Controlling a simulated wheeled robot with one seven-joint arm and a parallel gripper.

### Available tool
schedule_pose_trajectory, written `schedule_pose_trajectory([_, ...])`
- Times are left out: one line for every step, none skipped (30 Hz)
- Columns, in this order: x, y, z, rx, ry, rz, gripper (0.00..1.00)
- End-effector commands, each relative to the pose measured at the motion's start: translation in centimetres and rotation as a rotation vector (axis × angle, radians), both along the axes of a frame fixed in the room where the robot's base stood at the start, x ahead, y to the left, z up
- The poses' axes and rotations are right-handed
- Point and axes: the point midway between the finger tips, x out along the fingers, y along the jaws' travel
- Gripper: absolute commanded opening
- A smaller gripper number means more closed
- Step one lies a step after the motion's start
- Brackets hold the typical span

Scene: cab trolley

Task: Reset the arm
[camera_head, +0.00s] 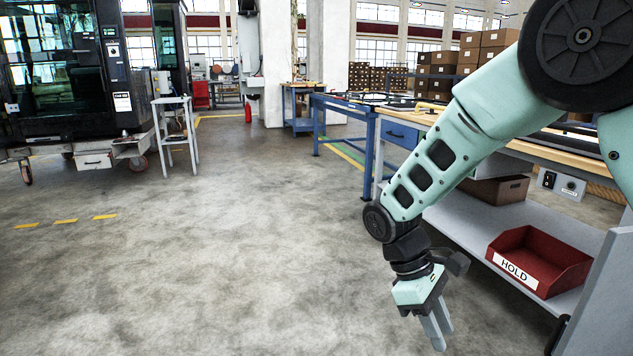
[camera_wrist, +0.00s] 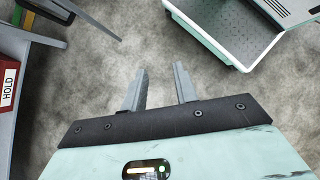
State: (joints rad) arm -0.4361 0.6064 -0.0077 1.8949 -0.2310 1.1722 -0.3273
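My arm reaches down from the upper right in the head view, its elbow bent. My gripper (camera_head: 438,331) points down above the bare floor, left of the bench's lower shelf. In the wrist view my gripper (camera_wrist: 161,83) shows two grey fingers standing apart. Nothing is between them, and only grey floor shows beyond the tips.
A red bin marked HOLD (camera_head: 540,259) sits on the bench's grey lower shelf (camera_head: 480,229), close right of my gripper. A cardboard box (camera_head: 495,189) is behind it. A blue-legged table (camera_head: 368,150) stands farther back. The floor (camera_head: 200,270) to the left is clear.

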Motion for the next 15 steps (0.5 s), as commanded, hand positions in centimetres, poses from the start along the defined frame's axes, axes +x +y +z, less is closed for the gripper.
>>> schedule_pose_trajectory([-1.7,1.2,1.3,0.052,-0.038,-0.016,0.29])
schedule_pose_trajectory([-2.7,1.9,1.9,0.083,-0.060,-0.027,0.29])
schedule_pose_trajectory([-4.1,2.8,2.7,0.122,-0.089,-0.043,0.29])
schedule_pose_trajectory([-5.2,3.4,3.2,0.150,-0.111,-0.055,0.29])
schedule_pose_trajectory([-6.2,4.0,3.8,0.177,-0.133,-0.067,0.29])
schedule_pose_trajectory([-7.7,4.7,4.4,0.209,-0.160,-0.084,0.29])
schedule_pose_trajectory([-8.7,5.1,4.9,0.233,-0.181,-0.095,0.29])
schedule_pose_trajectory([-9.7,5.4,5.3,0.254,-0.202,-0.107,0.29])
schedule_pose_trajectory([-11.0,5.8,5.7,0.280,-0.227,-0.123,0.29])
schedule_pose_trajectory([-11.9,6.1,6.0,0.297,-0.245,-0.133,0.29])
schedule_pose_trajectory([-12.7,6.2,6.2,0.312,-0.261,-0.144,0.29])
schedule_pose_trajectory([-13.7,6.4,6.5,0.329,-0.280,-0.156,0.29])
schedule_pose_trajectory([-14.4,6.5,6.6,0.343,-0.296,-0.166,0.29])
schedule_pose_trajectory([-15.1,6.5,6.8,0.353,-0.310,-0.174,0.29])
schedule_pose_trajectory([-16.0,6.6,6.9,0.368,-0.328,-0.185,0.29])
